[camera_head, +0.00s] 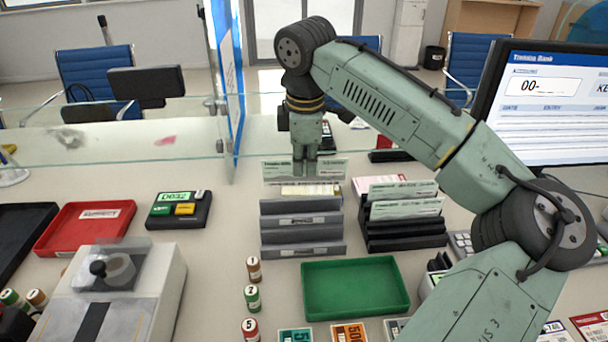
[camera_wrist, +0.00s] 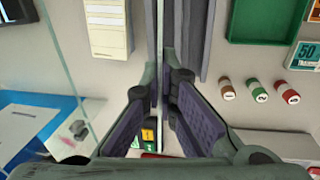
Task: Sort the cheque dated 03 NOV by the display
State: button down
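My gripper (camera_head: 305,172) is shut on a pale green cheque (camera_head: 335,169) and holds it upright. The cheque seems to be above the back of the grey stepped rack (camera_head: 302,249), with a gap beneath it. In the wrist view the cheque is a thin edge-on line between the fingertips (camera_wrist: 161,72). Its date is too small to read. The display (camera_head: 555,100) at the right shows "00-" in a box, and my arm hides part of it. Two more pale green cheques, a rear one (camera_head: 403,189) and a front one (camera_head: 407,208), stand in the black rack (camera_head: 405,243).
A pink slip (camera_head: 379,181) is also in the black rack. A green tray (camera_head: 355,312) lies in front of the racks, and a red tray (camera_head: 62,238) at left. Numbered rolls (camera_head: 252,298) stand left of the green tray. A glass screen (camera_head: 110,140) runs behind the counter.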

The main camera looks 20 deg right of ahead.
aim_at(301, 181)
jog(key=shift+w+a+n, duration=0.3)
jog(key=shift+w, duration=0.05)
jog(key=shift+s+d+f+b, duration=0.1)
jog(key=shift+f+b, duration=0.3)
jog(key=shift+b, duration=0.05)
jog(key=shift+f+b, duration=2.05)
jog(key=shift+b, duration=0.05)
jog(key=shift+f+b, duration=0.8)
jog(key=shift+f, duration=1.35)
jog(key=c, duration=2.3)
grip_release()
jog(key=o, duration=0.6)
jog(key=shift+r, duration=0.1)
